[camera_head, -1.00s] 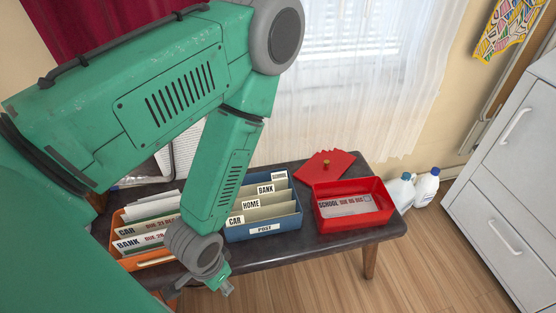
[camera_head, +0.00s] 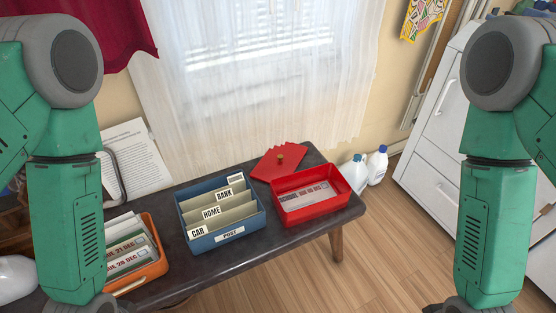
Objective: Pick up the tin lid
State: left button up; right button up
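The tin is open and holds an envelope marked SCHOOL. My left arm hangs down at the left edge and my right arm at the right edge. Both grippers are cut off below the picture, so their fingers are hidden. Neither arm is near the lid.
A blue POST box (camera_head: 240,236) with divider cards stands left of the tin. An orange box (camera_head: 150,272) of letters is beside my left arm. White bottles (camera_head: 376,166) stand on the floor behind the bench, and a white cabinet (camera_head: 440,150) is at right.

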aim_at(279, 161)
jog(key=i+l+u, duration=0.15)
jog(key=i+u, duration=0.2)
jog(key=i+l+u, duration=0.45)
jog(key=u, duration=0.2)
jog(key=i, duration=0.05)
